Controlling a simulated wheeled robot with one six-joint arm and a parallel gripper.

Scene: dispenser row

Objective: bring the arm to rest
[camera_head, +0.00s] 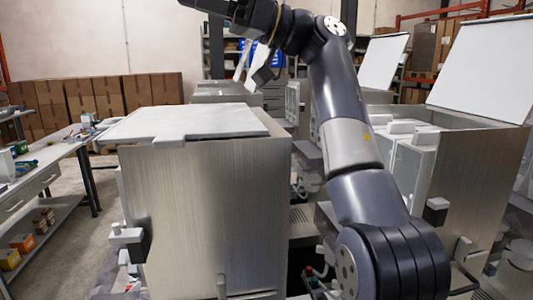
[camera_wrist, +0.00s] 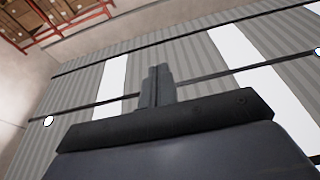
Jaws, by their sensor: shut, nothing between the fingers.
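My gripper (camera_wrist: 159,72) shows in the wrist view with its two dark fingers together and nothing between them. It points up at the ceiling. In the camera_head view my arm rises from the lower right, bends near the top, and its dark end reaches left along the upper edge of the picture. The fingers cannot be made out clearly there. The arm's end is above and behind the closed-lid steel dispenser (camera_head: 205,215), apart from it, and touches nothing that I can see.
A dispenser (camera_head: 478,185) with its white lid (camera_head: 482,65) raised stands right of my arm. A workbench (camera_head: 45,160) with small items is at left. Cardboard boxes (camera_head: 110,95) line the back wall.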

